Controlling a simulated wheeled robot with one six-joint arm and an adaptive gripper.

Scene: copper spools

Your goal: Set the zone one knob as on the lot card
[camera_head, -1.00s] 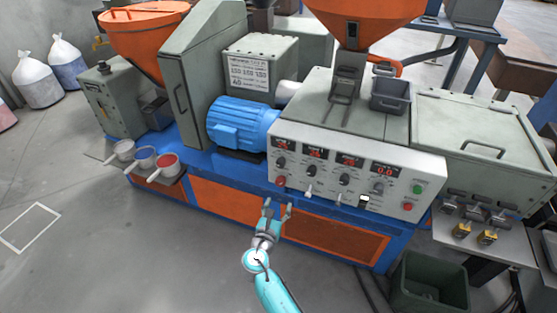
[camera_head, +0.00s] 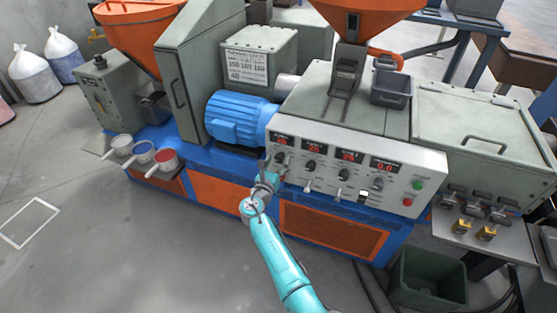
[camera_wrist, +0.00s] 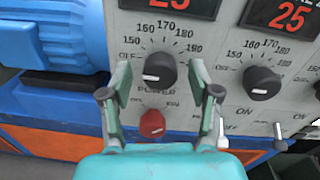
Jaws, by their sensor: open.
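The zone one knob (camera_wrist: 159,70) is black with a white mark, under the leftmost red display on the control panel (camera_wrist: 222,45). The white mark lies on the knob's lower left face, toward the OFF side. My gripper (camera_wrist: 161,78) is open, with one finger on each side of the knob; contact is not clear. In the head view my gripper (camera_head: 273,169) is at the panel's left end. The lot card (camera_head: 248,68) is on the grey box behind; its figures are too small to read surely.
A red power knob (camera_wrist: 152,124) sits just below, between my fingers. A second black knob (camera_wrist: 261,83) is to the right, its display (camera_wrist: 285,15) reading 25. Toggle switches (camera_wrist: 279,137) line the panel's lower edge. A blue motor (camera_wrist: 50,35) stands close at left.

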